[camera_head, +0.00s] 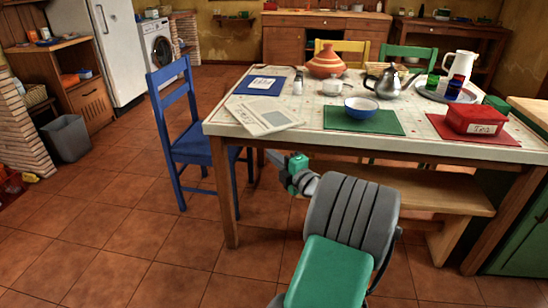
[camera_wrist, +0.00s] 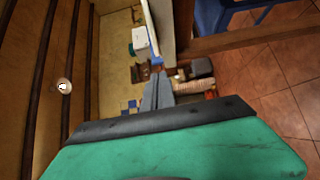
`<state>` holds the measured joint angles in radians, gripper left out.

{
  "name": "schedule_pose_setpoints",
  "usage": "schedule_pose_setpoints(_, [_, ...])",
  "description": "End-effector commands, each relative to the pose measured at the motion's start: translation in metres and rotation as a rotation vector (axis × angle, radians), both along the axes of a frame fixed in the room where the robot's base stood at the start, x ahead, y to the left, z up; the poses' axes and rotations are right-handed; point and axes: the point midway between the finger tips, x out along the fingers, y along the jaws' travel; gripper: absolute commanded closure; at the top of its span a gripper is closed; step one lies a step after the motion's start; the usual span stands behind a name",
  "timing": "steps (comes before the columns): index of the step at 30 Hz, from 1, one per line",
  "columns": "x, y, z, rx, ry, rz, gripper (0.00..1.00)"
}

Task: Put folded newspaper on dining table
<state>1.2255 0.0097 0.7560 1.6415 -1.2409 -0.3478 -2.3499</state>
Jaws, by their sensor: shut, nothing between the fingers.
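The folded newspaper (camera_head: 262,116), pale with a grey picture block, lies flat on the dining table (camera_head: 330,142) near its front left edge. My gripper (camera_head: 272,158) is below and just in front of the table's front edge, under the newspaper in the picture and apart from it. Its fingers are together and hold nothing. In the wrist view the gripper fingers (camera_wrist: 157,92) show closed, with a table edge beyond. I cannot make out the newspaper in the wrist view.
On the table are a blue bowl (camera_head: 361,107) on a green mat, a red box (camera_head: 476,120), a kettle (camera_head: 391,81) and an orange pot (camera_head: 326,64). A blue chair (camera_head: 187,149) stands at the left end and a wooden bench (camera_head: 428,191) in front.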

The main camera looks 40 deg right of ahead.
Motion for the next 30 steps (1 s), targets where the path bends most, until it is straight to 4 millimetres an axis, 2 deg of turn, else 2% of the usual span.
schedule_pose_setpoints(1, [0.012, 0.000, -0.001, -0.001, 0.000, 0.006, 1.00])
schedule_pose_setpoints(9, [0.071, -0.007, -0.001, -0.001, 0.001, 0.004, 1.00])
schedule_pose_setpoints(12, [0.080, -0.025, -0.002, 0.000, 0.001, 0.001, 1.00])
schedule_pose_setpoints(17, [0.090, -0.038, -0.001, 0.000, 0.002, 0.001, 1.00])
schedule_pose_setpoints(27, [0.091, -0.040, 0.000, 0.001, 0.002, 0.001, 1.00])
schedule_pose_setpoints(30, [0.098, -0.037, -0.003, -0.001, 0.001, 0.012, 1.00])
